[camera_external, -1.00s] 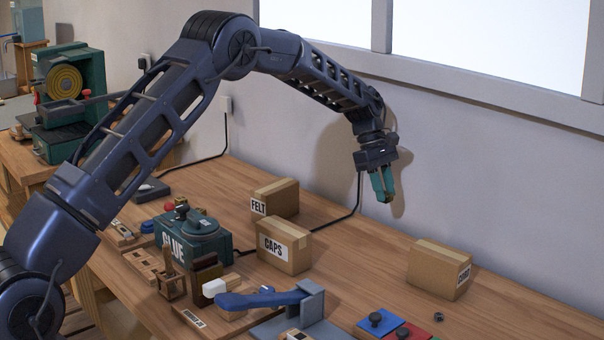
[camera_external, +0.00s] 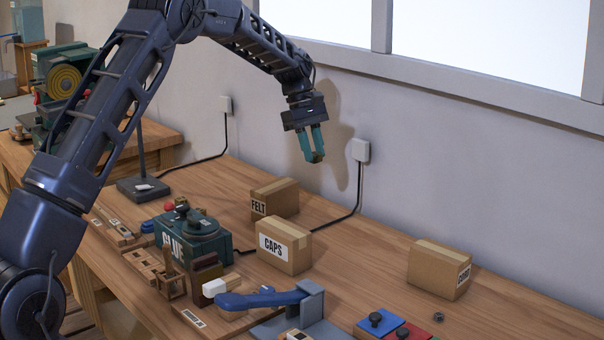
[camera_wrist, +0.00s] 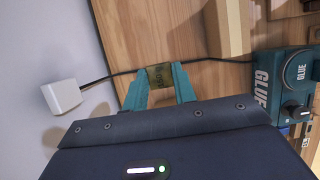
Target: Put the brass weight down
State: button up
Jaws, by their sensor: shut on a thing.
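My gripper (camera_external: 314,158) hangs high over the back of the wooden bench, near the wall. Its teal fingers point down. In the wrist view, my gripper (camera_wrist: 158,86) is shut on the brass weight (camera_wrist: 158,77), a small yellowish block with dark marking, held between the two fingertips. In the external view the weight is too small and covered by the fingers to make out well. The bench top (camera_external: 360,258) is well below the gripper, and the weight is clear of it.
Cardboard boxes marked FELT (camera_external: 275,198) and CAPS (camera_external: 285,246) stand below; another box (camera_external: 439,269) is at right. A green GLUE box (camera_external: 193,240) and wooden parts stand at the front left. A wall socket (camera_external: 360,150) with a cable is beside the gripper. Bare bench lies between CAPS and the right box.

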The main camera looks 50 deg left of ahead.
jog(key=s+a, duration=1.6)
jog(key=s, duration=0.1)
notch_tip(320, 180, down, 20)
jog(key=shift+r, duration=0.1)
jog(key=o, duration=1.1)
jog(key=shift+c, duration=0.2)
jog(key=v, duration=1.2)
